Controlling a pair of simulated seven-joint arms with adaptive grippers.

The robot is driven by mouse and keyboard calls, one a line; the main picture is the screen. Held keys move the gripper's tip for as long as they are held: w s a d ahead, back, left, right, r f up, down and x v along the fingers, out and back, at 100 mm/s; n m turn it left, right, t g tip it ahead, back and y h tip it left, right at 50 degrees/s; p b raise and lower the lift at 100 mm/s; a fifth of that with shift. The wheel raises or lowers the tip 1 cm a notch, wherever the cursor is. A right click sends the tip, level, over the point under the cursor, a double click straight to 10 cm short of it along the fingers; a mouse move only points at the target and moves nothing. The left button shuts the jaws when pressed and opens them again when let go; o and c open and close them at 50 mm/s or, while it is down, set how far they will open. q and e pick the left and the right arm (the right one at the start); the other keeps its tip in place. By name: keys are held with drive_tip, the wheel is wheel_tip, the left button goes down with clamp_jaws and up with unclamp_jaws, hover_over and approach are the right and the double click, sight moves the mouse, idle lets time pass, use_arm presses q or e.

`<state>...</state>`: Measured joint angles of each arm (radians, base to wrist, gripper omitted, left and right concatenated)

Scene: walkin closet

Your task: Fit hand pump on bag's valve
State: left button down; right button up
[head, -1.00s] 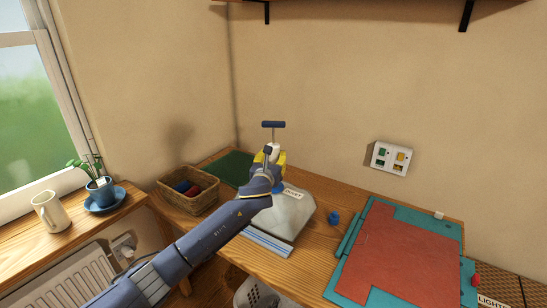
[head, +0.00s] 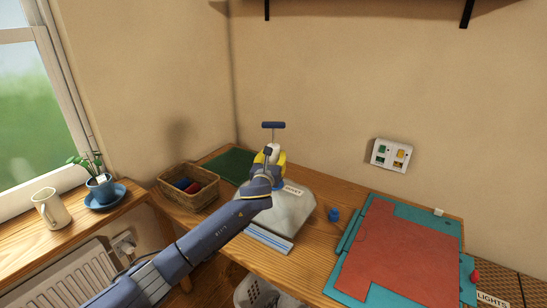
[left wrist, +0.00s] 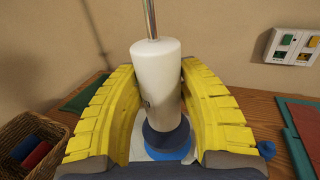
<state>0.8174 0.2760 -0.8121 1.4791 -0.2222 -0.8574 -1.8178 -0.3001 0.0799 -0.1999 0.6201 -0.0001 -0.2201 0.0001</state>
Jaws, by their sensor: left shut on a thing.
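The hand pump (head: 273,126) has a dark blue T-handle on a thin metal rod and a white barrel (left wrist: 156,75). My left gripper (head: 270,158) has its yellow fingers shut around the barrel and holds the pump upright over the bag (head: 290,212). The bag is grey, with a white label and a blue-striped edge, and lies on the wooden worktop. In the left wrist view, the barrel's dark blue lower end is at a blue round part (left wrist: 172,153) on the bag. Whether it is seated on the valve cannot be told. My right gripper is out of view.
A small blue cap (head: 334,214) lies right of the bag. A wicker basket (head: 190,203) and green mat (head: 228,166) are at the left and back.

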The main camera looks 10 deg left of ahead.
use_arm(q)
drive_tip(key=shift+f, duration=1.05)
idle(1.4)
drive_tip(key=c, duration=1.1)
unclamp_jaws()
drive_tip(key=o, duration=0.3)
drive_tip(key=shift+f, duration=0.1)
drive_tip(key=s+a, duration=0.1)
drive_tip(key=s, duration=1.1)
drive_tip(key=shift+a, duration=0.15)
